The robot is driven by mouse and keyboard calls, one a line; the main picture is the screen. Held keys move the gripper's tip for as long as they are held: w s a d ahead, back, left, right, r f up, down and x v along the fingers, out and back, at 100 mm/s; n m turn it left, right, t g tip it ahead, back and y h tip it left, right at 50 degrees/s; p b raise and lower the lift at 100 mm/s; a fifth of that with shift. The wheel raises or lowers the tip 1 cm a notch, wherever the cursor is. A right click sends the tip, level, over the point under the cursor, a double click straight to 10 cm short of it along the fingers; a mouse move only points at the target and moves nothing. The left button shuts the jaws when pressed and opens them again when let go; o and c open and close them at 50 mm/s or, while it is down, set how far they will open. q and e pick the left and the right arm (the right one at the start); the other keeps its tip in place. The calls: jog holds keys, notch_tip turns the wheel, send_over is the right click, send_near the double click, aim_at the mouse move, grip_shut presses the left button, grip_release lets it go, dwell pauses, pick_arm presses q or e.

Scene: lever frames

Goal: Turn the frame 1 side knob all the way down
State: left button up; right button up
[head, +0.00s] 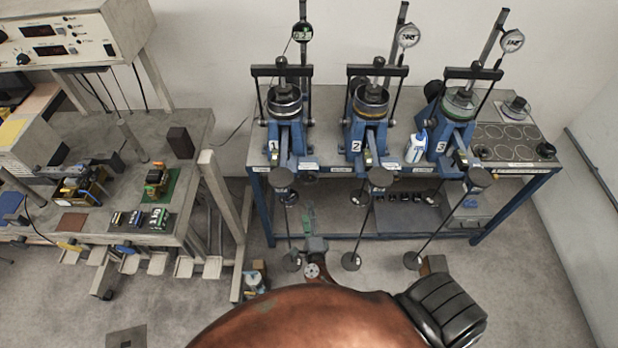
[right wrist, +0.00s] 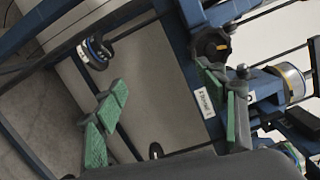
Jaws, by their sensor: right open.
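Frame 1 (head: 285,132) is the leftmost of three blue lever frames on the bench, with a white "1" on it. In the right wrist view a black round knob (right wrist: 212,43) sits on blue frame metal, just beyond my right fingers. I cannot tell for sure whether it is the side knob. A dark round part (head: 282,178) shows at the front of frame 1 in the head view. My right gripper (head: 308,222) is low in front of the bench, below frame 1. Its green-padded fingers (right wrist: 168,108) are wide apart with nothing between them. My left gripper is not seen.
Frame 2 (head: 367,130) and frame 3 (head: 452,128) stand to the right on the blue-legged bench (head: 330,172). A white bottle (head: 416,146) stands between them. Rods with weights hang in front. A side table (head: 190,128) with electronics is at left. Floor shows between them.

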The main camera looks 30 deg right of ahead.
aim_at(309, 180)
notch_tip(309, 180, up, 8)
jog(key=w+d+m+g+h, duration=0.1)
jog(key=m+h, duration=0.2)
jog(key=m, duration=0.4)
jog(key=shift+w+d, duration=0.2)
jog(key=shift+w, duration=0.1)
jog(key=b+x, duration=0.2)
jog(key=x, duration=0.6)
jog(key=shift+w+d+f, duration=0.15)
jog(key=shift+w+d, duration=0.1)
jog(key=shift+w, duration=0.1)
jog(key=shift+c, duration=0.2)
jog(key=shift+s, duration=0.1)
jog(key=c, duration=0.5)
jog(key=shift+a, duration=0.1)
jog(key=c, duration=1)
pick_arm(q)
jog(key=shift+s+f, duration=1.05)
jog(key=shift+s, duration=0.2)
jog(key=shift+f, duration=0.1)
